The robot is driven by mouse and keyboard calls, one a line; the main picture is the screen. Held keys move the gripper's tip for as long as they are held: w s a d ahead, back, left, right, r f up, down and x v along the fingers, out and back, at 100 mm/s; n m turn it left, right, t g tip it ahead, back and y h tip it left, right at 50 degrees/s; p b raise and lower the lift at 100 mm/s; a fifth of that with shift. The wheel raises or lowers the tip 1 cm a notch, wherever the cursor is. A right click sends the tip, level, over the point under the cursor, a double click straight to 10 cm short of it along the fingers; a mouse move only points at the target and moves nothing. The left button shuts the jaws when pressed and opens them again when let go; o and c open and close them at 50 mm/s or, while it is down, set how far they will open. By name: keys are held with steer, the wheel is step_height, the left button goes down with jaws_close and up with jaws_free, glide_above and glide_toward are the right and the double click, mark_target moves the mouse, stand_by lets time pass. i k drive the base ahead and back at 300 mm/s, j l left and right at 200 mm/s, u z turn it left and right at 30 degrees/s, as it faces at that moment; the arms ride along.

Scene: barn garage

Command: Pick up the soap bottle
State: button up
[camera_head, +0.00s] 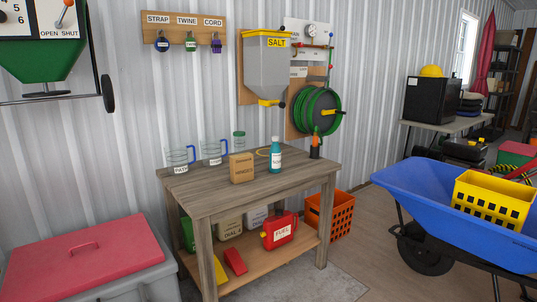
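The soap bottle appears to be the teal bottle (275,158) with a white cap and a pale label. It stands upright on the wooden workbench (215,200), near the middle of the top. The label is too small to read. My gripper is not in view.
A brown box (242,168) stands just left of the bottle. A red-lidded bin (95,255) and blue wheelbarrow (440,205) flank the bench.

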mark_target(274, 152)
steer(key=i+l+u, duration=0.1)
steer(key=i, duration=0.25)
steer(key=i+l, duration=0.2)
steer(key=i, duration=0.2)
steer(key=i+l+u, duration=0.15)
steer(key=i, duration=0.2)
